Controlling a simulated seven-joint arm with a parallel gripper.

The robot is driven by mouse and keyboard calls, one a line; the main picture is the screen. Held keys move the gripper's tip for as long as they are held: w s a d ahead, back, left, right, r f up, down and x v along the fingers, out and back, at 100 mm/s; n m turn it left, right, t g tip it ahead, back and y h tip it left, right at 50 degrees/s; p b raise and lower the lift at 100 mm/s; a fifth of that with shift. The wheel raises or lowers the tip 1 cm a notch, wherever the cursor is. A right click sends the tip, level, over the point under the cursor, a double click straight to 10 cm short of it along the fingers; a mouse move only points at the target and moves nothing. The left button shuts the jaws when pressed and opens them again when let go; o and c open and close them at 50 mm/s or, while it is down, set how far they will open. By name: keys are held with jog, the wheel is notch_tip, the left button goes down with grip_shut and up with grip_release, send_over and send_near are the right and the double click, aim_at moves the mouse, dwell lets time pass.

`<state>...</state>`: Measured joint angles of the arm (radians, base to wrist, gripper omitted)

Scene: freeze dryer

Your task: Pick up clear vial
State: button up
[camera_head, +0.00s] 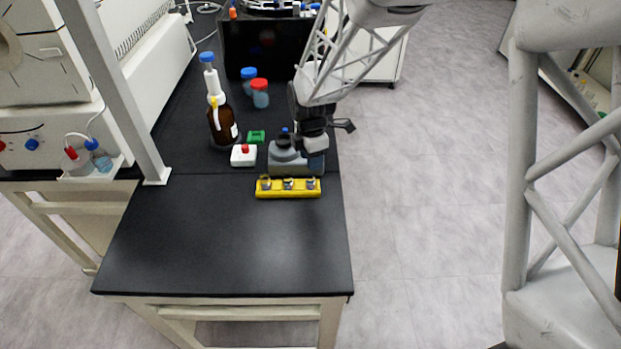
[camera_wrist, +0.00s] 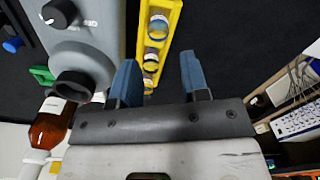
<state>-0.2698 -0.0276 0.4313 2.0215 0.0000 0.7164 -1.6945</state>
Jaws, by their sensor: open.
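A yellow rack (camera_head: 260,190) lies on the black bench and holds three small vials in a row. The vials look clear with grey-silver tops: a left one (camera_head: 265,183), a middle one (camera_head: 288,184) and a right one (camera_head: 311,184). In the wrist view the rack (camera_wrist: 172,12) runs down from the top, with a vial (camera_wrist: 158,27) near its upper end. Its lower end passes behind my gripper. My gripper (camera_wrist: 160,75) is open, with blue fingers apart and no vial held. In the head view it hangs behind the rack, near the bench's right edge.
A grey device (camera_head: 285,160) with a dark knob stands close behind the rack, beside my gripper. A brown bottle (camera_head: 222,125), a white red-topped box (camera_head: 243,155) and a green piece (camera_head: 256,137) stand farther left. The bench front (camera_head: 225,245) is clear.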

aim_at(311, 175)
jog(key=shift+f, duration=1.3)
jog(key=shift+w+f, duration=0.1)
jog(key=shift+f, duration=2.55)
grip_shut()
